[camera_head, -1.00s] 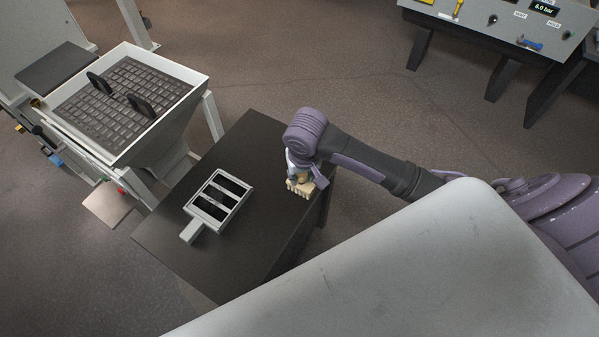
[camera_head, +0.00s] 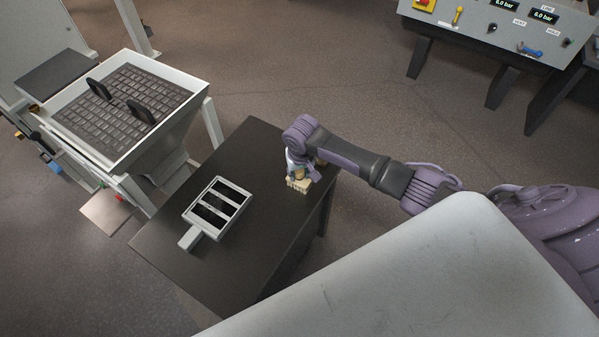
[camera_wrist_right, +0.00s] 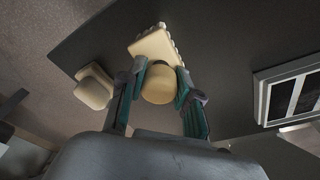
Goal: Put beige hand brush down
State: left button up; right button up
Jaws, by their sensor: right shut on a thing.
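The beige hand brush (camera_head: 298,185) is in my right gripper (camera_head: 298,170), over the right part of the dark table (camera_head: 262,150). In the right wrist view the two fingers of the gripper (camera_wrist_right: 160,88) are shut on the round knob of the brush (camera_wrist_right: 155,46), and its block with a row of bristles shows beyond them. The bristles point down at the table top. The brush is low, at or just above the table; I cannot tell if it touches. My left gripper is not in view.
A grey slotted frame with a handle (camera_head: 190,239) lies on the table, left of the brush. Another pale beige block (camera_wrist_right: 93,90) is near the table edge in the wrist view. A hopper with a grid (camera_head: 180,115) stands left, a control panel (camera_head: 480,32) at the back right.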

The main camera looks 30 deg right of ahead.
aim_at(300, 184)
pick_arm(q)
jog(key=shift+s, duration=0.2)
pick_arm(e)
jog(key=shift+f, duration=0.1)
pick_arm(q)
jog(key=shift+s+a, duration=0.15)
pick_arm(e)
jog(key=o, duration=1)
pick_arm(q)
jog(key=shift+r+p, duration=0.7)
pick_arm(e)
jog(key=r, duration=0.4)
jog(key=s+r, duration=0.1)
jog(key=r, duration=0.7)
jog(key=shift+s+a+r, duration=0.1)
jog(key=shift+s+a, duration=0.2)
jog(key=shift+s, duration=0.1)
